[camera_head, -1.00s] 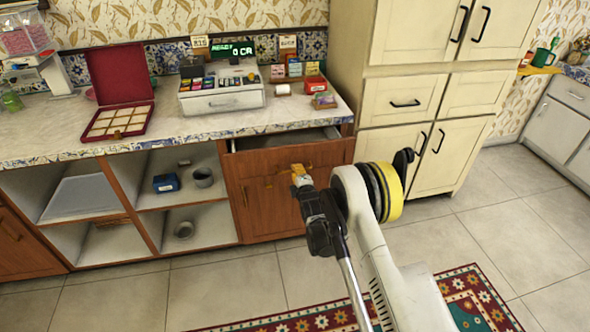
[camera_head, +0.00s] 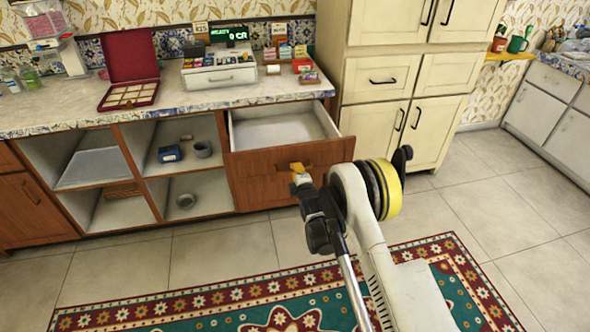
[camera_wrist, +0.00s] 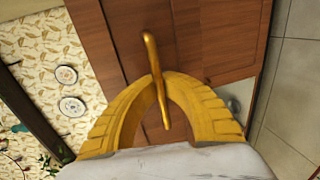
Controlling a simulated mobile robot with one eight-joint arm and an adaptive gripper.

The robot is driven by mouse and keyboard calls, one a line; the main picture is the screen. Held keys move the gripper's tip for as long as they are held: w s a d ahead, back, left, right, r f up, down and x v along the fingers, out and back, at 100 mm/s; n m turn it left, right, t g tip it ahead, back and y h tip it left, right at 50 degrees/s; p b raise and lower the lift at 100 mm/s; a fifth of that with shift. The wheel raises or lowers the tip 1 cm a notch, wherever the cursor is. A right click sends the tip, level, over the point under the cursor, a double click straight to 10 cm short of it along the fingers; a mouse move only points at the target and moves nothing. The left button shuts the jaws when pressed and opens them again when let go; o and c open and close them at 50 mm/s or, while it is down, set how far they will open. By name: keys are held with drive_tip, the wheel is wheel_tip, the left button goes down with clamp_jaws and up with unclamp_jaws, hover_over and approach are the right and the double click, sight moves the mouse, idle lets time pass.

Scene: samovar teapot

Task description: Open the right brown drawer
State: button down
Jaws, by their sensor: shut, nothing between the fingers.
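The right brown drawer (camera_head: 262,163) is pulled out from under the counter in the head view, and its pale empty inside shows. Its brown front (camera_wrist: 200,40) fills the middle of the wrist view, with a thin gold handle (camera_wrist: 151,52). My yellow-fingered gripper (camera_head: 297,167) is at the drawer front. In the wrist view my gripper (camera_wrist: 160,78) has its fingertips brought together at the handle, overlapping its middle. I cannot tell whether the tips are hooked behind the handle or only touch it. In the head view the gripper hides the handle.
A brown cupboard door (camera_head: 262,192) is below the drawer. Open shelves (camera_head: 200,185) are to the left. A cream cabinet (camera_head: 378,115) stands to the right. A cash register (camera_head: 220,76) and red box (camera_head: 130,92) are on the counter. A patterned rug (camera_head: 200,300) lies on the floor, otherwise clear.

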drive_tip(key=c, duration=1.5)
unclamp_jaws()
drive_tip(key=shift+r, duration=0.15)
drive_tip(key=v, duration=0.7)
drive_tip(key=shift+s, duration=0.15)
drive_tip(key=shift+d, duration=0.1)
